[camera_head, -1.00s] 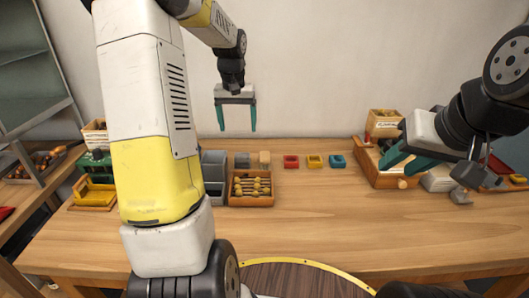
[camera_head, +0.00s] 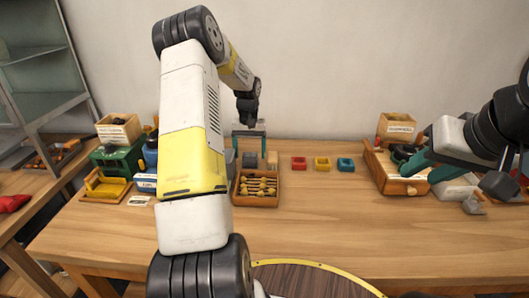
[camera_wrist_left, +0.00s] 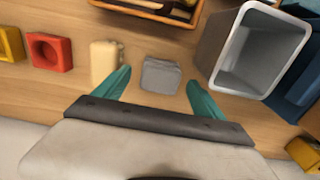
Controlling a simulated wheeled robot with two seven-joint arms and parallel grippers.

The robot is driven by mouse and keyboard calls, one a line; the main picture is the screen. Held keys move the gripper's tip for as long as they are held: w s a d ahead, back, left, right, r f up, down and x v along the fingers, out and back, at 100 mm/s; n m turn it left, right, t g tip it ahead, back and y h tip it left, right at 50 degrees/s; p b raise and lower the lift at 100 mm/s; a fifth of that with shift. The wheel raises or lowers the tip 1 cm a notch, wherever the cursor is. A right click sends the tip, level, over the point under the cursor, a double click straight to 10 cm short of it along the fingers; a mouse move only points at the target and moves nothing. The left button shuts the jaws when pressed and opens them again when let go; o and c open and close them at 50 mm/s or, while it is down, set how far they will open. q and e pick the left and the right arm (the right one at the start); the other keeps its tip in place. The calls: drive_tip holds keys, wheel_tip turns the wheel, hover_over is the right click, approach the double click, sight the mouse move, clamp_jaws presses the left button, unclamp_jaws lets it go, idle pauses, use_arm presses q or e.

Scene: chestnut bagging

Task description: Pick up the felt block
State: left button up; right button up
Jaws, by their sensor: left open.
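The felt block, a small grey block (camera_head: 250,159), stands on the table behind the crate of wooden pieces. In the left wrist view the grey block (camera_wrist_left: 160,75) lies between and just ahead of the fingertips. My left gripper (camera_head: 250,150) is open and empty above it, with teal fingers on either side; it also shows in the left wrist view (camera_wrist_left: 158,85). Its left finger is close to a pale tan block (camera_wrist_left: 105,62) beside the grey one. My right gripper (camera_head: 422,165) is over the wooden box at the right, its teal fingers apart.
A wooden crate (camera_head: 257,202) stands in front of the block. A grey open bin (camera_wrist_left: 222,75) is close beside it. Red (camera_head: 299,163), yellow (camera_head: 322,163) and teal (camera_head: 346,164) trays stand to the right. The table's front middle is clear.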

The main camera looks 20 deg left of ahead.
sight(250, 154)
use_arm(q)
wheel_tip(250, 154, down, 2)
drive_tip(key=c, duration=1.7)
wheel_tip(250, 154, up, 10)
drive_tip(key=shift+r, duration=0.1)
drive_tip(key=o, duration=1)
drive_tip(key=c, duration=1)
drive_tip(key=shift+d, duration=0.1)
